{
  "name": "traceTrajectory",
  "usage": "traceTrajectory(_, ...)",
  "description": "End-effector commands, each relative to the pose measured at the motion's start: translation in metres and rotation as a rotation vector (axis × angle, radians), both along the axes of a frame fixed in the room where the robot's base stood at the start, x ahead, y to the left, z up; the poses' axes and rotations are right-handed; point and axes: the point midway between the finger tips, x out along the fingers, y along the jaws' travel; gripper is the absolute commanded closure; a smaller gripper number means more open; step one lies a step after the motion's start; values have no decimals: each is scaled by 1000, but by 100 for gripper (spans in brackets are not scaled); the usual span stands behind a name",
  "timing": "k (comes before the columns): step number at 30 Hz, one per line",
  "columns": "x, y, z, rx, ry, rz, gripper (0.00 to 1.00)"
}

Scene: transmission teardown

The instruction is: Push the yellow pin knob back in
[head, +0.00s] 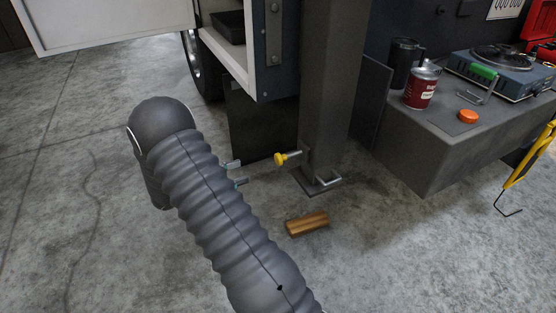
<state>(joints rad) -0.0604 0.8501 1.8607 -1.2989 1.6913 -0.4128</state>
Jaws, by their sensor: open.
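The yellow pin knob (281,159) sits on a short metal pin that sticks out to the left from the lower part of a dark square post (328,95). A length of bare shaft shows between the knob and the post. My gripper (236,173) is to the left of the knob, apart from it, with its two fingertips spread and nothing seen between them. The rest of the gripper is hidden behind my dark ribbed arm.
A wooden block (307,223) lies on the concrete floor below the post. A grey bench (440,135) at the right holds a red can (421,87), an orange cap (468,116) and a blue stove-like device (498,75). A yellow stand (528,160) is at the far right. The left floor is clear.

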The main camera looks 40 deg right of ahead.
Motion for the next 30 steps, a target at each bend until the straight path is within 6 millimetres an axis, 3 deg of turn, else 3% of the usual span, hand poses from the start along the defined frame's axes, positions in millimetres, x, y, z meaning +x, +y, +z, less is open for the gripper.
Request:
traceTrajectory(5,-4,-16,0,-4,4,-1,32)
traceTrajectory(21,-27,-109,0,-2,1,-2,32)
traceTrajectory(30,-32,-132,0,-2,1,0,32)
